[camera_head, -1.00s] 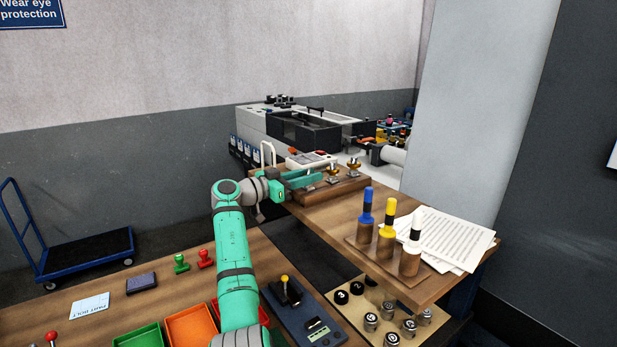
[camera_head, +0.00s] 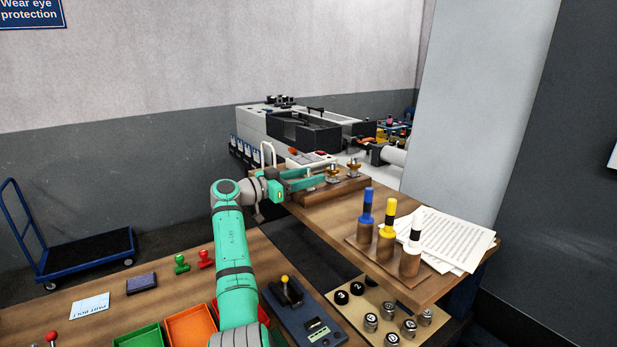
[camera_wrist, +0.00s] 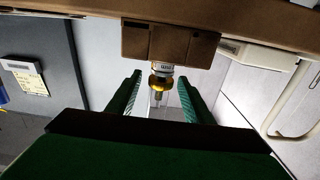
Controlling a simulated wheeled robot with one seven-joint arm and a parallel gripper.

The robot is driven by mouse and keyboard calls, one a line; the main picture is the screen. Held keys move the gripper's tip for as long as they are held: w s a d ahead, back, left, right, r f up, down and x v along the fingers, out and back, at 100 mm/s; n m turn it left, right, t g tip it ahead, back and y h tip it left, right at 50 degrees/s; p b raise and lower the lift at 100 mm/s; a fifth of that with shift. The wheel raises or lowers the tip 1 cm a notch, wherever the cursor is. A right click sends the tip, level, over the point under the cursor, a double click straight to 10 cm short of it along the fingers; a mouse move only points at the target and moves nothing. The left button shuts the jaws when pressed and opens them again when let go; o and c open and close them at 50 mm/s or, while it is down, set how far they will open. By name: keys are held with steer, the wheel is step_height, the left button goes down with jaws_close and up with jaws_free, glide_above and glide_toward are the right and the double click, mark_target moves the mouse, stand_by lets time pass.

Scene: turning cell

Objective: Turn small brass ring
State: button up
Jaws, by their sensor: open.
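Two brass fittings stand on a wooden block (camera_head: 318,193) at the far end of the right bench. The nearer, left one (camera_head: 333,171) is beside my fingertips, and the other brass fitting (camera_head: 354,167) is to its right. My gripper (camera_head: 318,180) is open and reaches in from the left at the fittings' height. In the wrist view, a brass ring (camera_wrist: 160,83) with a silver collar shows between my two open fingers (camera_wrist: 159,98), with a gap on each side. I cannot tell how deep it sits between them. The wrist view does not show which fitting is smaller.
A lathe-like machine (camera_head: 300,130) stands behind the block. Blue, yellow and white-topped pegs on a board (camera_head: 362,246) and papers (camera_head: 445,240) lie nearer on the same bench. A white handle (camera_head: 268,152) rises left of the block, behind my wrist.

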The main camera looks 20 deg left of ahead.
steer(key=v, duration=1)
steer(key=shift+s+a, duration=0.15)
steer(key=shift+a, duration=0.05)
steer(key=shift+d, duration=0.1)
